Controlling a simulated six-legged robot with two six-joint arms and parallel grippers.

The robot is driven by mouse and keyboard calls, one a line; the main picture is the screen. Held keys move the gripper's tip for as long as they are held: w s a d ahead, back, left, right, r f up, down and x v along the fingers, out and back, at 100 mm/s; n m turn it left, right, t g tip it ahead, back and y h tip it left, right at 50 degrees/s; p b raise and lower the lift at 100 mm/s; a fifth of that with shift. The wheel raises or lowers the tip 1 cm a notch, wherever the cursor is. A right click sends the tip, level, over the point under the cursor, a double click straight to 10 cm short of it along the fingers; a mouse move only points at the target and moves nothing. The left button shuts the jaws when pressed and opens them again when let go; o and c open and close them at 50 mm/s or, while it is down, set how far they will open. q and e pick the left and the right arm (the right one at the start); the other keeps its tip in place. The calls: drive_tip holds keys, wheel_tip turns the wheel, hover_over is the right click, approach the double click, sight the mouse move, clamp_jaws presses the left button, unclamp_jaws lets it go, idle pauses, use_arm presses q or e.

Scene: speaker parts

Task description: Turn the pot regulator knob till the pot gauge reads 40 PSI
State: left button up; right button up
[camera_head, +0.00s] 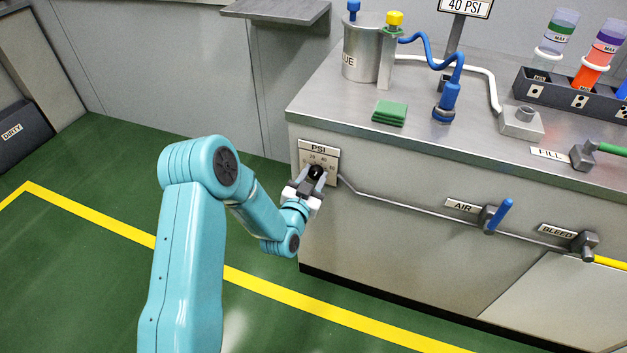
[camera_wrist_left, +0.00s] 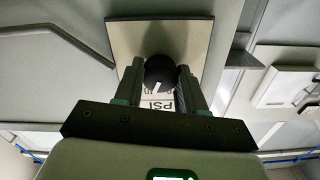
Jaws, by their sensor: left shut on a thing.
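The pot regulator knob (camera_head: 316,171) is black and sits on a pale plate (camera_head: 333,153) marked PSI, on the left end of the cabinet front. My left gripper (camera_head: 310,185) is shut on the knob. In the left wrist view the two fingers (camera_wrist_left: 161,88) stand on either side of the knob (camera_wrist_left: 160,72), which shows a white pointer mark. The fingers and knob hide part of the plate's scale. A sign (camera_head: 466,7) above the bench reads 40 PSI. I cannot make out a gauge needle. My right gripper is not in view.
A metal pot (camera_head: 361,58) stands on the bench (camera_head: 440,128), with a blue hose (camera_head: 425,45) beside it. A thin pipe (camera_head: 400,205) runs right from the plate past the blue AIR lever (camera_head: 499,216) to the BLEED valve (camera_head: 584,243).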

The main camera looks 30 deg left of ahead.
use_arm(q)
drive_tip(key=o, duration=1.1)
drive_tip(key=shift+c, duration=0.2)
drive_tip(key=p+v, duration=0.3)
drive_tip(key=v, duration=1.3)
drive_tip(key=shift+p, duration=0.4)
drive_tip(key=shift+s+d, duration=0.15)
drive_tip(key=shift+d+r, duration=0.1)
